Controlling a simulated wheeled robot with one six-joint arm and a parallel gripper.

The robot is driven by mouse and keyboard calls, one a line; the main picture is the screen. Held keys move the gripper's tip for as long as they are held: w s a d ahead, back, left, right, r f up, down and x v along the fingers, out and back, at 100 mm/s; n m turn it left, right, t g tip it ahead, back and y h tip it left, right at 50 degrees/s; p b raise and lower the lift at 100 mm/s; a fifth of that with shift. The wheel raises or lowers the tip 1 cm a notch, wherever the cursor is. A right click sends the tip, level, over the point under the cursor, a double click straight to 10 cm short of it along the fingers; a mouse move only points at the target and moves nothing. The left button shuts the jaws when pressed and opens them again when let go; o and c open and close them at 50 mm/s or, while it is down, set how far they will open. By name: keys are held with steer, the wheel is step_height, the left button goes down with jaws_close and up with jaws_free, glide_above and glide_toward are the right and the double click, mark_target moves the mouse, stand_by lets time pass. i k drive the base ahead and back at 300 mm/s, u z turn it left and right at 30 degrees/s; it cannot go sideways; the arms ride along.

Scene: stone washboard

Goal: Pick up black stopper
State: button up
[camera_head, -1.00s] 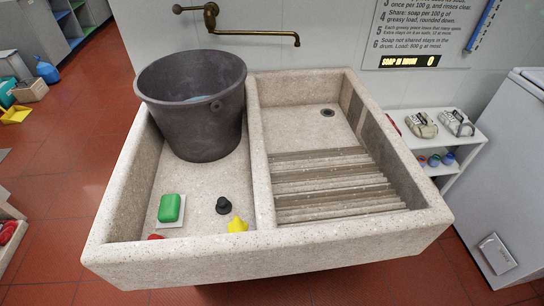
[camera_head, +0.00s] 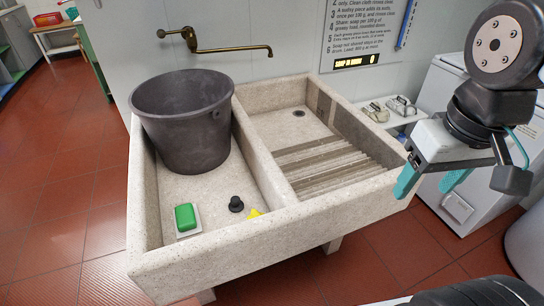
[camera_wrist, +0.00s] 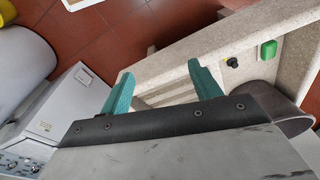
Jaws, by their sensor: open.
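The black stopper (camera_head: 236,204) sits on the floor of the sink's left basin, between a green soap block and a yellow item. It also shows small in the wrist view (camera_wrist: 232,62), beside the green block. My gripper (camera_head: 432,182) is at the right of the head view, beyond the sink's right front corner and well away from the stopper. Its two teal fingers are spread apart with nothing between them, as the wrist view (camera_wrist: 160,82) also shows.
The stone sink (camera_head: 290,222) has a raised rim and a divider beside a ribbed washboard (camera_head: 325,165). A dark bucket (camera_head: 183,125) stands in the left basin behind the stopper. The green soap (camera_head: 186,217) and yellow item (camera_head: 254,213) are close by. A brass tap (camera_head: 225,49) hangs above.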

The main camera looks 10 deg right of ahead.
mark_target(236, 205)
steer(key=u, duration=2.35)
steer(key=k, duration=1.05)
steer(key=z, duration=1.85)
steer(key=i, duration=0.5)
